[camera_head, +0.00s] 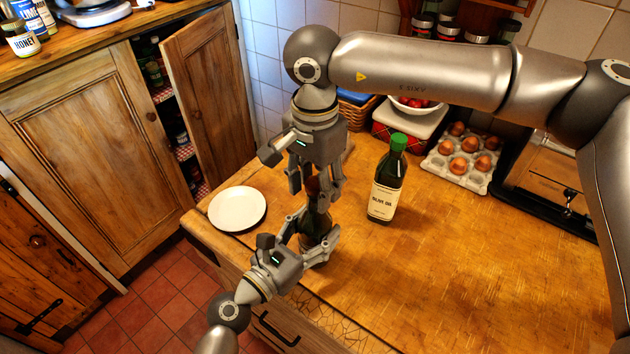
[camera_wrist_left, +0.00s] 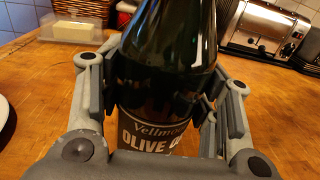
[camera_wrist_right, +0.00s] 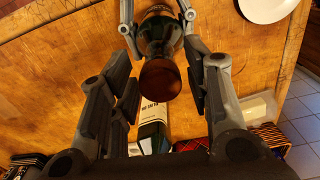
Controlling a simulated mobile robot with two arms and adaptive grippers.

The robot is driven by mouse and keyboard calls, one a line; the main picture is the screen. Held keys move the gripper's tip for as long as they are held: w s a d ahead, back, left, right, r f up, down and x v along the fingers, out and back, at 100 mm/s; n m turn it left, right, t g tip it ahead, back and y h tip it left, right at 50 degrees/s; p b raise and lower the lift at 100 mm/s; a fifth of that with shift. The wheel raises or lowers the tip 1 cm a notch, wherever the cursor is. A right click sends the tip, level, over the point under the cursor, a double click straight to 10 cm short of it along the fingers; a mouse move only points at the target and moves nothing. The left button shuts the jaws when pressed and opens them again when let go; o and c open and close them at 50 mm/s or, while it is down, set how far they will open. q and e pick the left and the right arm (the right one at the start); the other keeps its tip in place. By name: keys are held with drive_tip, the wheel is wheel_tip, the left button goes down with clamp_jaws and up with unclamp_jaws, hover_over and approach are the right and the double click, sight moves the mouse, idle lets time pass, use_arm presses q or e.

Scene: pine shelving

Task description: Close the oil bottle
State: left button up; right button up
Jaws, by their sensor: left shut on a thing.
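A dark olive oil bottle (camera_head: 315,222) stands upright at the counter's front left. Its label shows in the left wrist view (camera_wrist_left: 155,135). My left gripper (camera_head: 317,240) is shut on its body, with a finger on each side. A reddish-brown cap (camera_wrist_right: 160,78) covers the bottle's top in the right wrist view; I cannot tell how tightly it sits. My right gripper (camera_wrist_right: 162,90) points down over the bottle, open, with its fingers apart on either side of the cap. Its fingers partly hide the neck in the head view.
A second olive oil bottle (camera_head: 385,185) with a green cap stands to the right. A white plate (camera_head: 238,209) lies at the left counter edge. An egg tray (camera_head: 463,157), a basket (camera_head: 357,112) and a toaster (camera_head: 560,180) are behind. The front right counter is clear.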

drive_tip(key=shift+r, duration=0.1)
wheel_tip(320, 180, up, 12)
idle(0.7)
use_arm(q)
drive_tip(key=o, duration=1.5)
drive_tip(key=shift+s+a, duration=0.1)
drive_tip(key=v, duration=1.1)
drive_tip(key=shift+s+a, duration=0.2)
drive_tip(key=shift+s, duration=0.15)
